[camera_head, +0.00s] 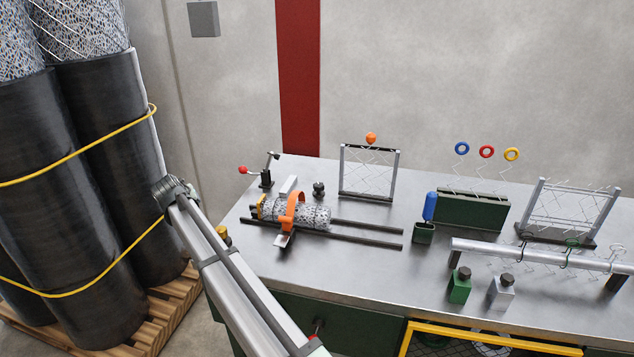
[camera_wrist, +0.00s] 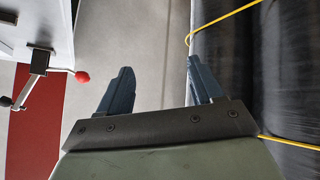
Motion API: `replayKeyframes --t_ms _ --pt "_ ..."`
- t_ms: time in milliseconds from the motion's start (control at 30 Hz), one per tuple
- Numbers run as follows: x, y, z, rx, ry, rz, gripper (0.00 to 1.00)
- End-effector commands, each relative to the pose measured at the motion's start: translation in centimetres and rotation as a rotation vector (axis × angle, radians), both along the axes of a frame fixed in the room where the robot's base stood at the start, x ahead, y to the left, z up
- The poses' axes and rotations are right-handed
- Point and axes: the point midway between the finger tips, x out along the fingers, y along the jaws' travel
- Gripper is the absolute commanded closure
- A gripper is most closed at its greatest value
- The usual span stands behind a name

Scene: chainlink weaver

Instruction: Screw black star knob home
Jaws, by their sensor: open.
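A small black knob (camera_head: 318,188) stands on the grey bench, just behind the speckled mesh roll (camera_head: 315,214). It looks like the star knob, but it is too small to see its thread or how it is seated. My gripper (camera_wrist: 159,67) shows in the wrist view with its two dark blue fingers wide apart and nothing between them. It is over the floor gap between the bench and the black-wrapped rolls, away from the knob. I cannot make out the gripper in the head view.
A lever clamp with a red ball (camera_head: 243,170) stands at the bench's left end; its ball also shows in the wrist view (camera_wrist: 82,77). An orange strap (camera_head: 291,210) encircles the mesh roll on dark rails (camera_head: 365,225). Tall black-wrapped rolls (camera_head: 100,200) stand left.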

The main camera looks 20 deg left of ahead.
Motion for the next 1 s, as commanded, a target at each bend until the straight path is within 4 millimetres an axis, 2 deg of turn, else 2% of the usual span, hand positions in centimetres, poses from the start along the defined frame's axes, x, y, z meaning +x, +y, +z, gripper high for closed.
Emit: replayKeyframes --t_ms 33,200,400,567,700,1000 --pt "1.5 -0.6 1.6 0.007 0.011 -0.015 0.34" --pt "5.9 -3.6 5.4 -0.038 0.063 -0.021 0.34" --pt "10.6 -8.2 8.2 -0.216 0.137 0.078 0.34" --pt "14.3 -12.6 9.6 -0.405 0.216 0.226 0.34" --pt "17.7 -17.3 10.4 -0.592 0.303 0.388 0.34" --pt "24.7 -27.4 10.7 -0.943 0.530 0.649 0.34"
